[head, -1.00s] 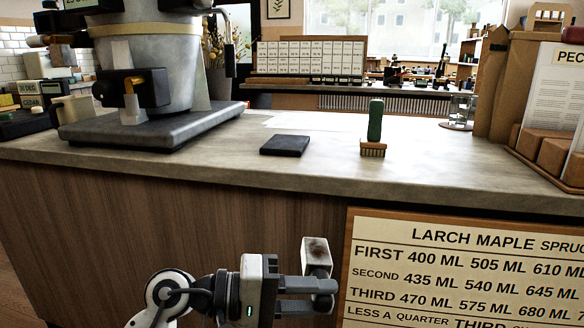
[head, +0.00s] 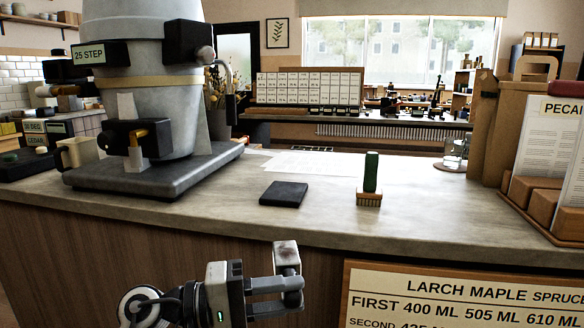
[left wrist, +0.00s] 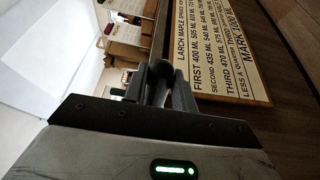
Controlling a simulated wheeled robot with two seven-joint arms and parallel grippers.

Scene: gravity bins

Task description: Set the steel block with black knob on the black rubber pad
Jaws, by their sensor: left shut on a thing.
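The black rubber pad (head: 284,194) lies flat and bare on the counter, near its front edge. My left gripper (head: 276,294) is in front of the counter, below the level of its top. It is shut on the steel block with black knob (head: 286,255), whose grey metal body with a brownish mark stands up at the fingertips. The knob is mostly hidden by the fingers in the head view. In the left wrist view my left gripper (left wrist: 167,92) shows with a dark rounded piece between its fingers. My right gripper is not in view.
A green-handled brush (head: 370,182) stands right of the pad. A large grey machine on a dark base (head: 150,172) stands to the left. A lettered board (head: 465,295) hangs on the counter front. Paper sheets (head: 315,163) lie behind the pad.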

